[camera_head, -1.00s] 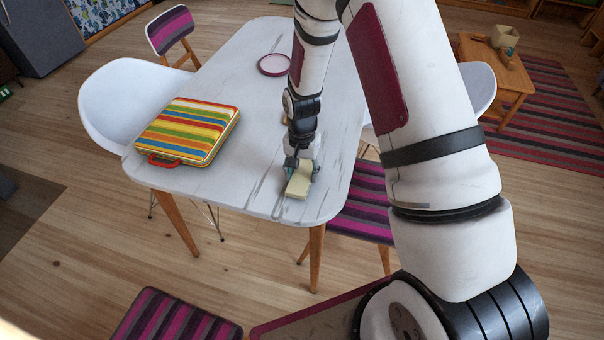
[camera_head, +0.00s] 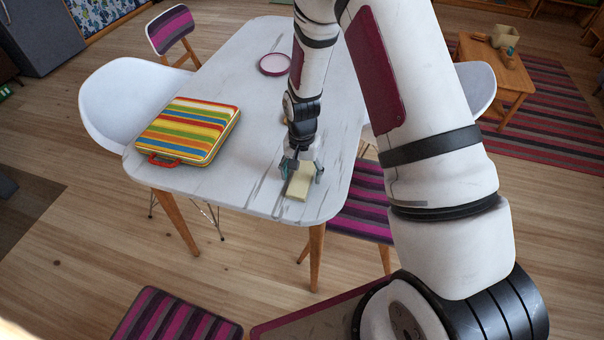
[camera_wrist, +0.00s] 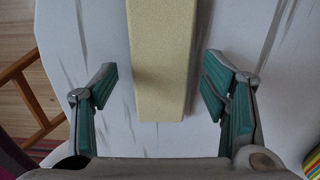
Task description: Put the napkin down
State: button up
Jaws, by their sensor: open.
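The napkin (camera_head: 299,186) is a pale yellow, folded rectangular block on the white table (camera_head: 240,190), near its front right corner. In the wrist view the napkin (camera_wrist: 160,60) runs down from the top edge and ends between my fingers. My gripper (camera_head: 301,174) is over the napkin's far part in the head view. In the wrist view my gripper (camera_wrist: 160,88) is open, its teal finger pads standing apart from the napkin on both sides. The napkin's far end is partly hidden by my gripper in the head view.
A striped case (camera_head: 190,130) lies on the table's left side. A pink-rimmed plate (camera_head: 274,64) sits farther back. White chairs (camera_head: 110,95) and striped-seat chairs (camera_head: 362,205) stand around the table. The table is bare between the case and my gripper.

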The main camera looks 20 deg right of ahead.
notch_tip(320, 180, up, 12)
notch_tip(320, 180, up, 10)
jog(key=n+t, duration=0.1)
jog(key=n, duration=0.1)
send_over(302, 178)
jog(key=s, duration=0.3)
jog(key=s+r+n+t, duration=0.1)
jog(key=s+r+n, duration=0.1)
jog(key=s+r, duration=0.5)
jog(key=s+r+n+t, duration=0.2)
jog(key=s+r, duration=0.6)
jog(key=s, duration=0.7)
jog(key=shift+d+n+t, duration=0.2)
jog(key=shift+n+t, duration=0.1)
jog(key=shift+n, duration=0.3)
